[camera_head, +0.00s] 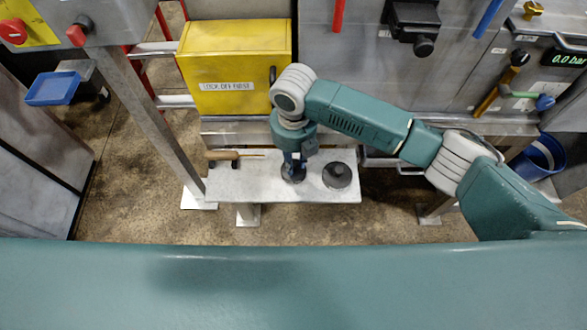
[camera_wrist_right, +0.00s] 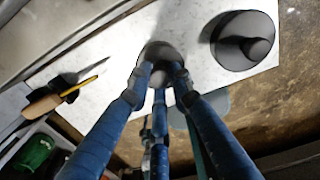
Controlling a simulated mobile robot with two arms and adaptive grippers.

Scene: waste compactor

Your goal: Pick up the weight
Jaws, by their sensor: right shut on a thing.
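A dark round weight (camera_head: 293,177) is under my right gripper (camera_head: 293,167) at the middle of the pale bench (camera_head: 250,185). In the right wrist view the blue fingers of my right gripper (camera_wrist_right: 158,76) close around the knob of this dark weight (camera_wrist_right: 160,48). The fingers hide part of it, and I cannot tell whether its base touches the bench. A second, similar dark weight (camera_head: 337,176) with a knob stands just to the right, apart from the gripper; it also shows in the right wrist view (camera_wrist_right: 243,40). My left gripper is not in view.
A wooden-handled tool (camera_head: 222,155) lies at the bench's left on dark rests. A yellow box (camera_head: 235,70) stands behind the bench, and a grey post (camera_head: 150,120) stands to the left. A blue bin (camera_head: 540,158) is at far right.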

